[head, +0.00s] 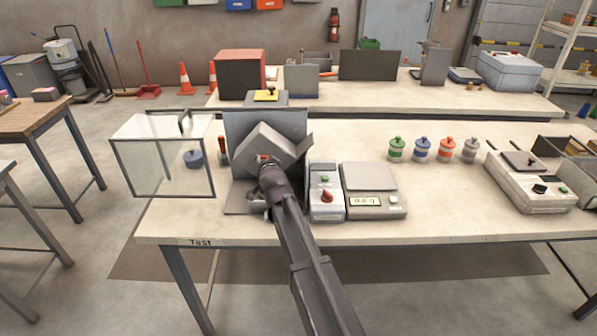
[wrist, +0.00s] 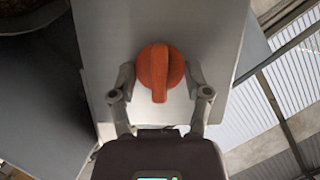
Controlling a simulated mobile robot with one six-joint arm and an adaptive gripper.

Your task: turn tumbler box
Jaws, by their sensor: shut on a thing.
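The tumbler box (head: 262,138) is a grey box on the bench, tilted so that a corner points up, in front of an upright grey back plate (head: 237,127). An orange-red knob (wrist: 160,66) sits on a flat grey face in the wrist view; its lobe points toward my gripper. A bit of orange also shows at the box's front in the head view. My gripper (wrist: 161,82) has a finger on each side of the knob and is shut on it. In the head view my gripper (head: 266,170) and arm hide the box's lower front.
A clear guard box (head: 140,169) stands left of the tumbler. A control box with a red knob (head: 326,196) and a scale (head: 371,177) stand close on the right. Several coloured jars (head: 422,150) stand farther right.

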